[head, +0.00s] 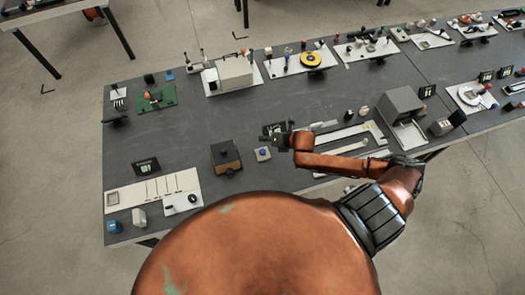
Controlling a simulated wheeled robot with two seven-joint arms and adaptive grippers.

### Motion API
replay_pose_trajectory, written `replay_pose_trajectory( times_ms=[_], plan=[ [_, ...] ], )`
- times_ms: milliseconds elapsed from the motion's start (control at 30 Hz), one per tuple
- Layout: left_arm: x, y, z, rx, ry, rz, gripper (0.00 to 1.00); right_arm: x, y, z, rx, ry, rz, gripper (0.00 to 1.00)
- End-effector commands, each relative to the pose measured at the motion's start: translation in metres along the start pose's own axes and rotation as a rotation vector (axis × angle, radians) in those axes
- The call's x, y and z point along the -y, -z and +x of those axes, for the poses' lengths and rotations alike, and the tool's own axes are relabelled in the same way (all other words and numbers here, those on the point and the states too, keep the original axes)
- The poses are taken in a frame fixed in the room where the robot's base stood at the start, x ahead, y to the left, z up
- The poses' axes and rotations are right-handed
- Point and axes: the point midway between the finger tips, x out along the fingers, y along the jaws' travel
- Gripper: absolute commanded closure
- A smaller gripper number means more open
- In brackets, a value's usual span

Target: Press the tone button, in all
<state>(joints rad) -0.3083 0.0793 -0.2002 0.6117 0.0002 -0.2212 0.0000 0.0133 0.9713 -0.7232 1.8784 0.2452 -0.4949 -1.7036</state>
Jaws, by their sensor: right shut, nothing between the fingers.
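A small pale block with a bluish round top, which looks like the tone button (263,154), sits on the dark grey table near its front edge. My right gripper (277,143) is small and dark at the end of the orange arm. It is shut and empty, just behind and right of the button in the picture. I cannot tell its height above the table; no contact with the button shows. My left gripper is not in view.
A brown box with a dark top (225,156) stands just left of the button. A small dark display (273,128) is behind the gripper. White boards (340,136) lie under and beside my right arm. The table (180,130) is clear at centre left.

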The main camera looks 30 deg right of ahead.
Motion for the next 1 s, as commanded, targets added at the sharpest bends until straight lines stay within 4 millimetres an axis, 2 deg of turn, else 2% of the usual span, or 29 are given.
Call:
replay_pose_trajectory(
  times_ms=[167, 333, 667, 1000],
  plan=[
    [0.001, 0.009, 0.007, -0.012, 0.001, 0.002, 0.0, 0.004, 0.004, 0.005, 0.0, 0.001, 0.003, 1.0],
    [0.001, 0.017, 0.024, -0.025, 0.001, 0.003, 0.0, 0.013, 0.013, 0.016, 0.0, 0.002, 0.006, 1.0],
    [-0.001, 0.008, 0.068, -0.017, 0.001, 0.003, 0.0, 0.037, 0.037, 0.047, 0.0, 0.002, 0.007, 1.0],
    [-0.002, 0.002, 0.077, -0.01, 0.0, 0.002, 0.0, 0.047, 0.045, 0.06, 0.002, 0.003, 0.006, 1.0]
  ],
)
